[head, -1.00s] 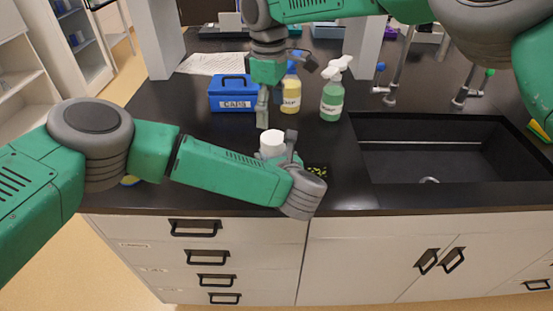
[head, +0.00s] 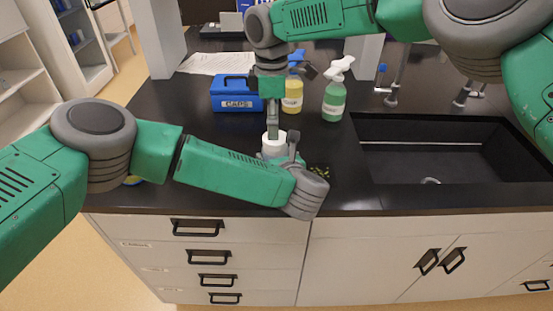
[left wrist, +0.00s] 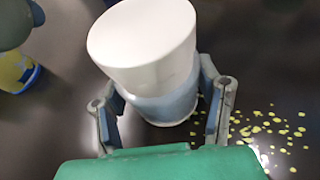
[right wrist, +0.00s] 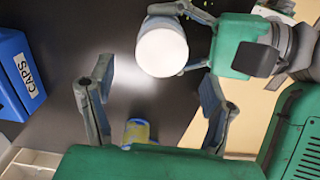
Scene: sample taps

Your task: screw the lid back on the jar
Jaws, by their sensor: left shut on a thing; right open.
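The jar (left wrist: 168,103) has a pale blue-grey body and stands on the dark counter. Its white lid (left wrist: 145,42) rests on top; I cannot tell how tightly it sits. The lid also shows in the head view (head: 273,148) and, from above, in the right wrist view (right wrist: 162,52). My left gripper (left wrist: 163,105) is shut around the jar body, one finger on each side. My right gripper (right wrist: 152,90) is open and empty. In the head view it points down just above the lid and hides part of it.
A blue CAPS box (head: 236,94), a yellow bottle (head: 292,96) and a green spray bottle (head: 334,101) stand behind. The sink (head: 430,150) is at the right. Yellow spots (left wrist: 272,128) lie beside the jar. A yellow-and-blue item (right wrist: 140,132) is on the counter.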

